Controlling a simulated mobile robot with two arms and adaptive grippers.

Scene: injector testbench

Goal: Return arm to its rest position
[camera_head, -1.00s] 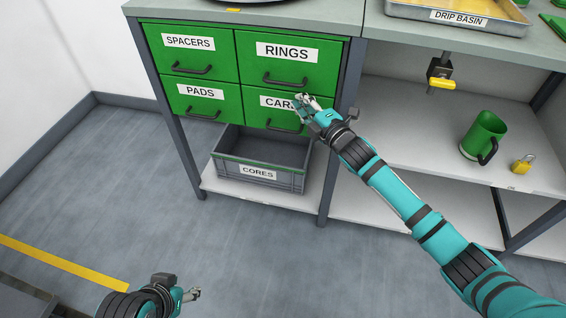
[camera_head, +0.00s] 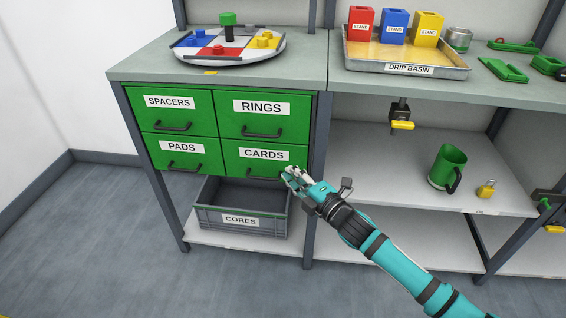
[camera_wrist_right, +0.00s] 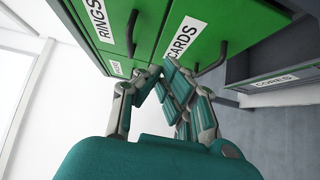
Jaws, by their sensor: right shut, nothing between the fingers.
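My right gripper (camera_head: 291,178) is shut and empty. In the head view it stands in front of the lower right corner of the green CARDS drawer (camera_head: 233,155), with the arm coming in from the lower right. In the right wrist view the fingers (camera_wrist_right: 153,78) are drawn together close to the drawer fronts, and the CARDS handle (camera_wrist_right: 212,62) is beside them, apart from the fingers as far as I can see. All the drawers look closed. My left gripper is out of view.
A grey CORES bin (camera_head: 240,220) stands on the low shelf under the drawers. A green mug (camera_head: 446,168) and a yellow padlock (camera_head: 487,189) stand on the right shelf. The DRIP BASIN tray (camera_head: 408,69) and a round turntable (camera_head: 228,52) are on the bench top.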

